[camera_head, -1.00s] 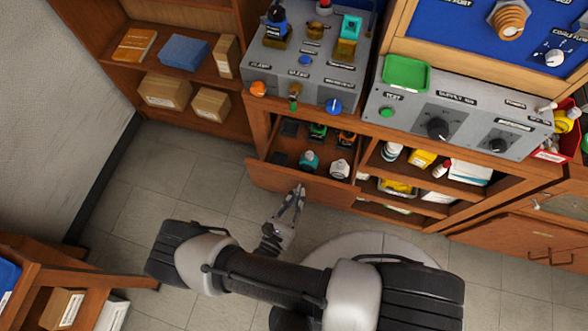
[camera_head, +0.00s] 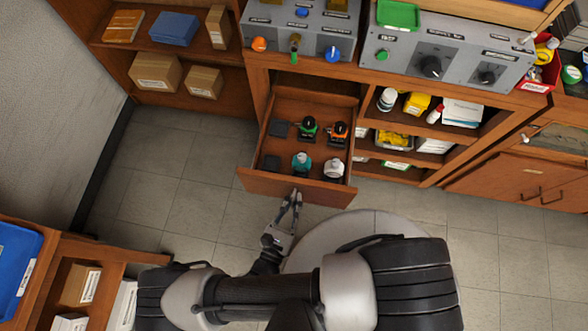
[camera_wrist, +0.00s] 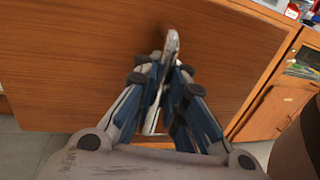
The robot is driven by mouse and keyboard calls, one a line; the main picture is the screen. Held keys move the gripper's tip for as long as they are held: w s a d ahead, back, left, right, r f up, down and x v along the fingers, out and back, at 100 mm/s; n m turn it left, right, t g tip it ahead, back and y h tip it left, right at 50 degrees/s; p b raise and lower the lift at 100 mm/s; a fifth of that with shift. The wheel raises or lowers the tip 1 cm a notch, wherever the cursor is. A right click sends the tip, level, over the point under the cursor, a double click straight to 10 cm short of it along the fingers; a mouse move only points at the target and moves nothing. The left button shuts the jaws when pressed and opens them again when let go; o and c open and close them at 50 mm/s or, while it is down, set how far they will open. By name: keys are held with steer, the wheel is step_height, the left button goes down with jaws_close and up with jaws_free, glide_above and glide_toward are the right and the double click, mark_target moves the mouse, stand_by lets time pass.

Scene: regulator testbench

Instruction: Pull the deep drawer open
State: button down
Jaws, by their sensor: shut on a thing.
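The deep drawer (camera_head: 295,189) stands pulled out of the wooden bench, and its inside shows in the head view. It holds several small parts with green, orange, teal and white tops, and dark square pieces on the left. In the wrist view the wooden drawer front (camera_wrist: 90,55) fills most of the picture, with its metal handle (camera_wrist: 172,42) upright in the middle. My gripper (camera_head: 295,197) is at the drawer front. In the wrist view my gripper (camera_wrist: 163,78) is shut on the handle, and the fingers hide its lower part.
A grey control panel (camera_head: 450,58) with knobs tops the bench. Open shelves with bottles and boxes (camera_head: 418,104) lie right of the drawer. A cabinet (camera_head: 520,180) stands further right. Shelves with boxes (camera_head: 155,73) stand at the left. The tiled floor (camera_head: 180,205) left of the drawer is clear.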

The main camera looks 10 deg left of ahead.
steer(key=shift+a, duration=0.1)
steer(key=c, duration=1.9)
jaws_free()
steer(key=shift+c, duration=0.2)
steer(key=v, duration=1.2)
